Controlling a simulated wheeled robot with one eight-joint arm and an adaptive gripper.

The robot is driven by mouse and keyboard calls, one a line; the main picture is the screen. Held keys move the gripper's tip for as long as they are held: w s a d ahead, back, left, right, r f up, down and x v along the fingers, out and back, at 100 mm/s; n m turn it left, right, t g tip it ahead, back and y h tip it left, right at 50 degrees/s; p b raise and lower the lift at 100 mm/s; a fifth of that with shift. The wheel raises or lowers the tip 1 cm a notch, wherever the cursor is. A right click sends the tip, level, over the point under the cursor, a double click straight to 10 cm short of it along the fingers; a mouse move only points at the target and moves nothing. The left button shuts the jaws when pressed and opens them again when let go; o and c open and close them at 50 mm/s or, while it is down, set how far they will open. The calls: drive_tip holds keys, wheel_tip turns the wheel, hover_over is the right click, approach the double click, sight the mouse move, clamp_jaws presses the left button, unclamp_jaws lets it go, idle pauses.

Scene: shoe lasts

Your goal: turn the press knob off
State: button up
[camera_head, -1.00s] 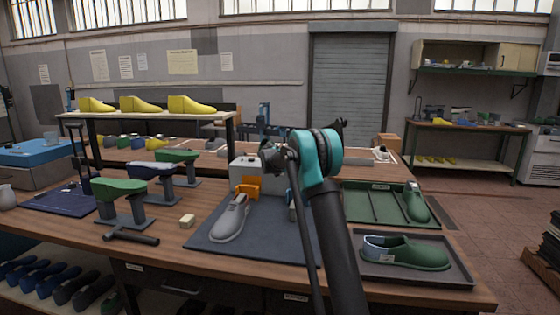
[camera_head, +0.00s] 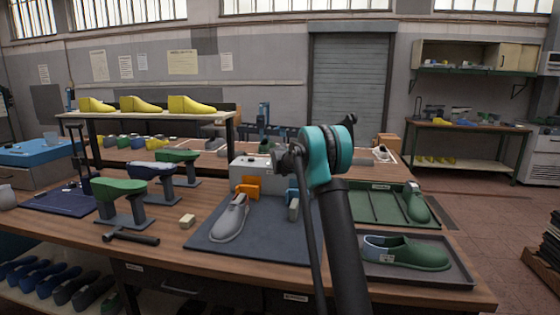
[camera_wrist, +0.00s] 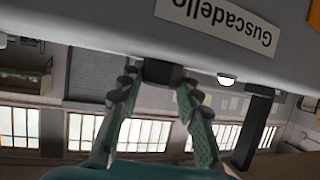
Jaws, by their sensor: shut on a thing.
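The press is a pale grey box (camera_head: 250,170) at the back of the dark mat, with an orange pad at its front. In the wrist view its grey face (camera_wrist: 110,20) fills the top, with an upside-down white label reading "Guscadello". A black knob (camera_wrist: 162,70) sticks out of this face. My gripper (camera_wrist: 157,82) has its two green-padded fingers on either side of the knob and is shut on it. A small white round light (camera_wrist: 226,80) sits beside the knob. In the head view my arm hides the knob and fingers.
A grey shoe (camera_head: 230,218) lies on the dark mat (camera_head: 270,242) before the press. Trays with green shoes (camera_head: 415,254) are at the right, lasts on stands (camera_head: 122,190) and a hammer (camera_head: 130,236) at the left.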

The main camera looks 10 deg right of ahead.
drive_tip(key=shift+d+n+y, duration=0.1)
drive_tip(key=shift+n+y, duration=1.5)
drive_tip(key=shift+y, duration=0.4)
drive_tip(key=shift+n+g+y, duration=0.7)
drive_tip(key=shift+n+y, duration=0.7)
drive_tip(key=shift+f+n+y, duration=0.1)
drive_tip(key=shift+n+y, duration=0.2)
drive_tip(key=shift+n, duration=0.1)
drive_tip(key=o, duration=1.2)
drive_tip(key=v, duration=1.2)
drive_tip(key=shift+w, duration=0.1)
